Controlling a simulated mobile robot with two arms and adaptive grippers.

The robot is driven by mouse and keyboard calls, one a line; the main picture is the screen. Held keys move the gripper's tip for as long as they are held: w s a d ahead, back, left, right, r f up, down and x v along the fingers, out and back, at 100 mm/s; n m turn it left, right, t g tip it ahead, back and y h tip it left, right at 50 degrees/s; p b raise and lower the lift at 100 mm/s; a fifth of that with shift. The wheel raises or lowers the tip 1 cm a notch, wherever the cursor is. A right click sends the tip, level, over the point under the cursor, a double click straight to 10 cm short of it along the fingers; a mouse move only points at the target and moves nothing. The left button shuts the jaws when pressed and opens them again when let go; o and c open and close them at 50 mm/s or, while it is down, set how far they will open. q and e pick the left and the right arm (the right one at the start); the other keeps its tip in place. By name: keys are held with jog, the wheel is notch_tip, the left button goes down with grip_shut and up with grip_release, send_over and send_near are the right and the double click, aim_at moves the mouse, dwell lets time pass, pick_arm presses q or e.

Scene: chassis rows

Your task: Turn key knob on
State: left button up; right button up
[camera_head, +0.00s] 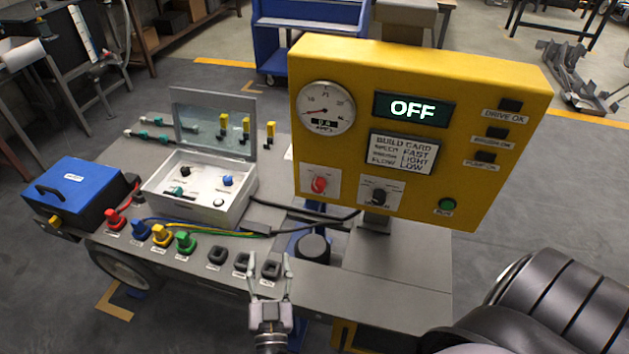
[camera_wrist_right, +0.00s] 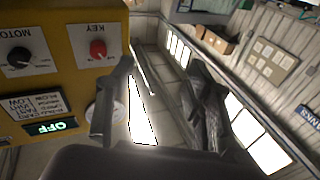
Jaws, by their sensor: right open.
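The red key knob (camera_head: 319,184) sits on a white plate at the lower left of the yellow panel (camera_head: 450,100). In the right wrist view the red key knob (camera_wrist_right: 97,48) shows under the label KEY, with the picture turned over. The green display (camera_head: 411,109) reads OFF. My right gripper (camera_head: 268,268) is open and empty, below and left of the knob in the head view. In the right wrist view its fingers (camera_wrist_right: 160,68) are apart with nothing between them, and the knob lies left of them. My left gripper is not in view.
A black motor knob (camera_head: 379,194) sits right of the key knob. A round gauge (camera_head: 325,107) is above it. An open white box (camera_head: 200,190), coloured connectors and cables occupy the bench on the left. A blue case (camera_head: 75,192) stands at its left end.

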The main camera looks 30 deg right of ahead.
jog(key=s+d+r+m+g+h, duration=0.3)
jog(key=d+r+m+g+h, duration=0.15)
jog(key=r, duration=0.25)
pick_arm(q)
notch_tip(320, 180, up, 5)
jog(key=p, duration=0.4)
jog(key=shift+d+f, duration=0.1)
pick_arm(e)
jog(key=g, duration=0.1)
send_near(317, 189)
jog(key=shift+m, duration=0.45)
jog(key=x, duration=0.9)
jog(key=shift+w+d, duration=0.1)
jog(key=shift+d, duration=0.05)
jog(key=shift+c, duration=0.3)
grip_shut()
